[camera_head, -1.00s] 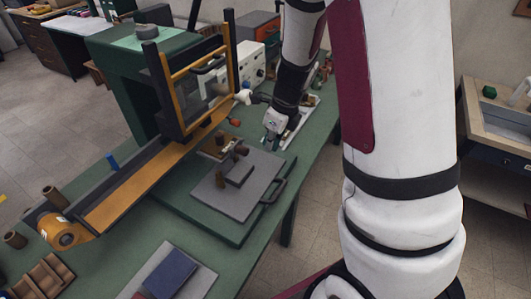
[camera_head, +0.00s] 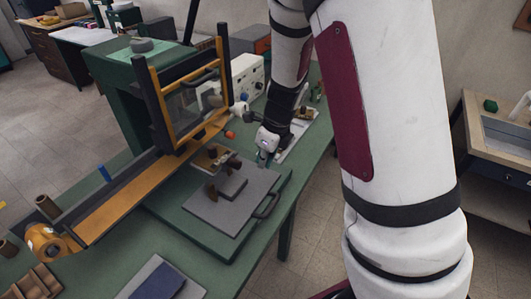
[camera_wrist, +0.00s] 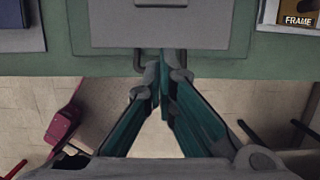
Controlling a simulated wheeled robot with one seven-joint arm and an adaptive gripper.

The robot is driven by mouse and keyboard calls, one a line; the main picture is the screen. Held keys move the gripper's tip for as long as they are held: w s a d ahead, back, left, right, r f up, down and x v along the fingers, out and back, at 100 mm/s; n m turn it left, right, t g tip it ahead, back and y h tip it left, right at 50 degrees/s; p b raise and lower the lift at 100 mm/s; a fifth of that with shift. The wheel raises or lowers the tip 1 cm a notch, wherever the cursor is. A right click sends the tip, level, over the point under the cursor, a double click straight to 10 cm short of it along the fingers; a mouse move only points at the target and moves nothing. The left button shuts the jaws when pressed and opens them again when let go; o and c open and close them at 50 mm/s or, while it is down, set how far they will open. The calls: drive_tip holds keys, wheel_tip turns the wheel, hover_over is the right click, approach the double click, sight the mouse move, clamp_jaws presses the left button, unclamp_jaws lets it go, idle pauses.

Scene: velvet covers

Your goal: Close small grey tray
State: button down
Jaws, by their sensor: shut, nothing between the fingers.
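The small grey tray (camera_head: 215,212) is a flat grey plate on a green base on the green table. A dark bar handle (camera_head: 268,204) is on its right edge. In the wrist view the tray (camera_wrist: 110,25) fills the top middle, with part of its handle (camera_wrist: 138,62) below its edge. My gripper (camera_head: 263,158) is beyond the handle in the head view. In the wrist view my gripper (camera_wrist: 163,76) has its fingertips together, overlapping the handle's middle. Whether they touch it cannot be told. Nothing is held.
A grey block (camera_head: 229,186) with brown pieces stands on the tray. A framed orange guard (camera_head: 190,90) and an orange rail (camera_head: 120,195) stand to the left. A dark blue pad (camera_head: 158,282) lies in front. Tiled floor is open past the table's right edge.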

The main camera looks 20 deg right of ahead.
sight(228, 157)
drive_tip(key=w+a+f, duration=0.3)
drive_tip(key=w+f, duration=0.1)
drive_tip(key=f, duration=0.1)
drive_tip(key=shift+p, duration=0.4)
drive_tip(key=shift+w+a, duration=0.15)
drive_tip(key=w+a, duration=0.1)
drive_tip(key=w, duration=0.1)
drive_tip(key=w+a+b, duration=0.1)
drive_tip(key=w+a, duration=0.1)
drive_tip(key=w+a+b, duration=0.1)
drive_tip(key=w, duration=0.1)
drive_tip(key=shift+a, duration=0.15)
